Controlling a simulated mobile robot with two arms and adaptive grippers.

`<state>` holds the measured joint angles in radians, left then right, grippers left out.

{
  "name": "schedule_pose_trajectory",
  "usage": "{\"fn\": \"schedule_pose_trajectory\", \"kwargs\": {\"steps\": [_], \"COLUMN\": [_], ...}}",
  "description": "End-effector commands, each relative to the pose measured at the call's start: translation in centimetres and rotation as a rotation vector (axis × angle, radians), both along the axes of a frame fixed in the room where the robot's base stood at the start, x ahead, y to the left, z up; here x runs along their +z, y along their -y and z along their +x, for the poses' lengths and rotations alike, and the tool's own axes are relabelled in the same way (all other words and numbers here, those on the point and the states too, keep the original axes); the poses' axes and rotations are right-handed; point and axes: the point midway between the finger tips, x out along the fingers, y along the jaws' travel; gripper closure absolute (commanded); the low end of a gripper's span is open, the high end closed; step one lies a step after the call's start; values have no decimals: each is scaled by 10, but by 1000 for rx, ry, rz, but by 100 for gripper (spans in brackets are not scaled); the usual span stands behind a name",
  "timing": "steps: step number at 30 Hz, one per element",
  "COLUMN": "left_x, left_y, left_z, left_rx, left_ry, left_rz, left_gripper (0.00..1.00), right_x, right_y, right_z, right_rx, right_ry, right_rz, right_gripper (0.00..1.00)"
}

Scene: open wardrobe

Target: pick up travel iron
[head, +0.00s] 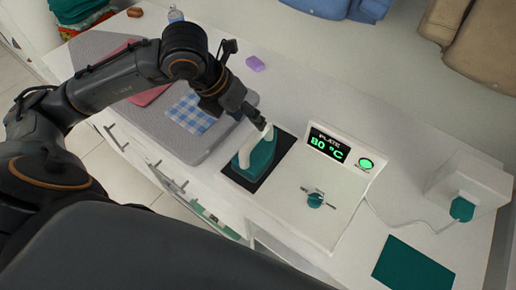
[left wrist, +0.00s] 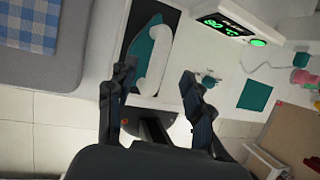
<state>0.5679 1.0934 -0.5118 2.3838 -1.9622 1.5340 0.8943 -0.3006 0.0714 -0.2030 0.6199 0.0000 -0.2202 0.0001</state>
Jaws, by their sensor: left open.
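The travel iron, with a teal body (head: 262,160) and a white handle, rests on a black pad (head: 284,150) on the white counter. In the left wrist view the iron (left wrist: 139,48) lies beyond the fingers, its white handle along its right side. My left gripper (head: 258,121) is open and just above the iron in the head view, covering part of the handle's far end. In the left wrist view the two fingers of the gripper (left wrist: 154,76) are spread with nothing between them. My right gripper is in neither view.
A white heating plate unit (head: 280,195) with a lit "80 °C" display (head: 328,145) and a knob stands right of the iron. A grey ironing mat (head: 215,135) with a blue checked cloth (head: 190,114) lies left. A teal mat (head: 412,264) and a white box (head: 470,180) are further right.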

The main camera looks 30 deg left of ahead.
Motion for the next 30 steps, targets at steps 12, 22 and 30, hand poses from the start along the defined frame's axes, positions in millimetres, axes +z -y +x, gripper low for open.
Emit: {"fn": "schedule_pose_trajectory", "kwargs": {"steps": [12,22,30], "left_x": [-40,-78,-79], "left_y": [11,19,19], "left_z": [12,24,24], "left_rx": [-2,-3,-3], "left_ry": [-6,-2,0], "left_rz": [-2,-3,-2], "left_gripper": [49,49,59], "right_x": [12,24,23], "right_y": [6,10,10], "right_z": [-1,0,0], "right_rx": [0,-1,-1], "right_ry": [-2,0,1], "right_rz": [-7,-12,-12], "right_gripper": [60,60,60]}}
